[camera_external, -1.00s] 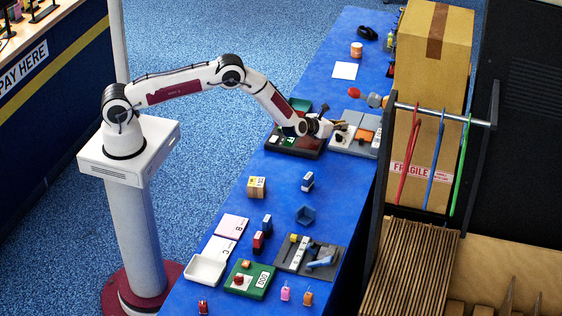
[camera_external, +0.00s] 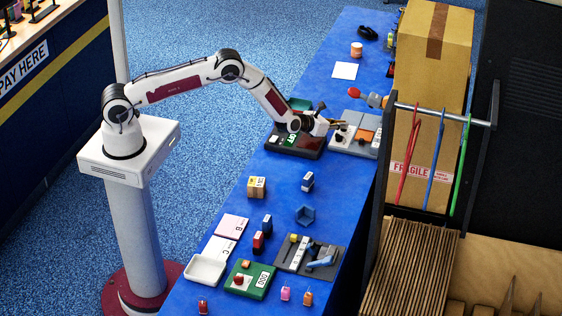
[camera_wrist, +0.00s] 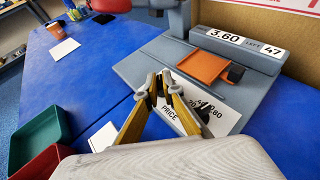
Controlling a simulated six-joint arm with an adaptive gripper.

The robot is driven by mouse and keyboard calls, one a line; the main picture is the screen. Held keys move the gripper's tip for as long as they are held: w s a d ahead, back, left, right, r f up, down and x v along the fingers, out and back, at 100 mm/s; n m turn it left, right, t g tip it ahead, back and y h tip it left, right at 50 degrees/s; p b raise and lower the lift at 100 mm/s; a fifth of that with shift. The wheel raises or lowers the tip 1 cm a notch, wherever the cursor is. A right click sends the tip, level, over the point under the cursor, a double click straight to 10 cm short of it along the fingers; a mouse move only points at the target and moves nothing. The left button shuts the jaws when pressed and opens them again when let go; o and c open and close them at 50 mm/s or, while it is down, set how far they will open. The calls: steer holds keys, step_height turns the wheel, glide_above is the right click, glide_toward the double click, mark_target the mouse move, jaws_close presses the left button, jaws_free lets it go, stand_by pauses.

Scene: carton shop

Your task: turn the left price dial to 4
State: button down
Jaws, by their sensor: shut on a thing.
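The grey price machine (camera_wrist: 150,65) lies on the blue table and also shows in the external view (camera_external: 365,147). It has a white panel (camera_wrist: 225,118) marked PRICE and an orange plate (camera_wrist: 203,66). My gripper (camera_wrist: 158,84) is over the left part of this panel, its fingers closed on the left price dial. The fingers hide that dial and its setting. A second dark dial (camera_wrist: 204,108) stands to the right, apart from my fingers. In the external view my gripper (camera_external: 341,125) reaches the machine's near left side.
A strip reading 3.60 and LEFT 47 (camera_wrist: 238,42) stands behind the orange plate. Green (camera_wrist: 40,135) and red (camera_wrist: 42,164) bins are at lower left. A tall carton (camera_external: 436,70) and a hanging rail (camera_external: 440,110) stand to the right.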

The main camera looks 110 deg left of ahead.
steer(key=shift+a+r, duration=0.1)
steer(key=shift+r, duration=0.05)
steer(key=c, duration=2.2)
jaws_free()
steer(key=shift+s+d, duration=0.1)
steer(key=shift+d, duration=0.1)
steer(key=shift+v, duration=5.85)
